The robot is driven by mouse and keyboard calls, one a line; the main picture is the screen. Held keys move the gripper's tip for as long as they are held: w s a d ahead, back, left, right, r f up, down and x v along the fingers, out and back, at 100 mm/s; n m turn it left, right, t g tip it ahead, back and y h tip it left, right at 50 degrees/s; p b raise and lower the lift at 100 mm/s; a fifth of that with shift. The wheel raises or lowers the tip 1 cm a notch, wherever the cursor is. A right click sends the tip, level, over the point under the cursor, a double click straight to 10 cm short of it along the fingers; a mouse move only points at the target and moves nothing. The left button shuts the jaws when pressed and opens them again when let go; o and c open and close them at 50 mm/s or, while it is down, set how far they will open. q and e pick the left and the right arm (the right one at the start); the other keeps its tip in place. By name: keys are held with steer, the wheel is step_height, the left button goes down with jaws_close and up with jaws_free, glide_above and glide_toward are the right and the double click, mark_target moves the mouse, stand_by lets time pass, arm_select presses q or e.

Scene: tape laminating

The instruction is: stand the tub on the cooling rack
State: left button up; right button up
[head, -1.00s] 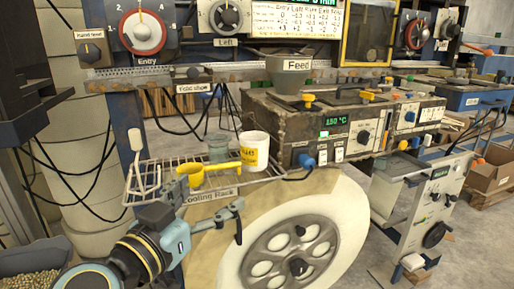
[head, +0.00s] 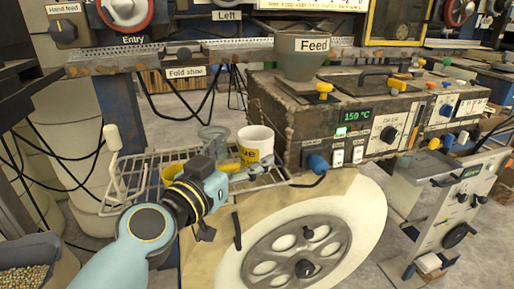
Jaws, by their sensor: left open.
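The tub appears to be the white one with a yellow label (head: 256,146), upright at the back right of the wire cooling rack (head: 126,183). I cannot see clearly whether its base rests on the wires. My left gripper (head: 243,191) is open and empty in front of the tub, over the front of the rack. It looks apart from the tub, though the depth is hard to judge. It hides much of the rack's front. My right gripper is not in view.
A yellow scoop (head: 172,173) and a clear beaker (head: 213,141) stand on the rack left of the tub. The heater box with the 150 °C display (head: 357,115) is close on the right. A large reel (head: 357,215) lies below in front.

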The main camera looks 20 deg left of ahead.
mark_target(263, 136)
arm_select(q)
steer(key=w, duration=0.2)
steer(key=w+d+p, duration=0.1)
steer(key=w, duration=0.3)
steer(key=shift+d, duration=0.25)
steer(key=shift+s, duration=0.1)
steer(key=shift+c, duration=0.4)
steer(key=c, duration=1)
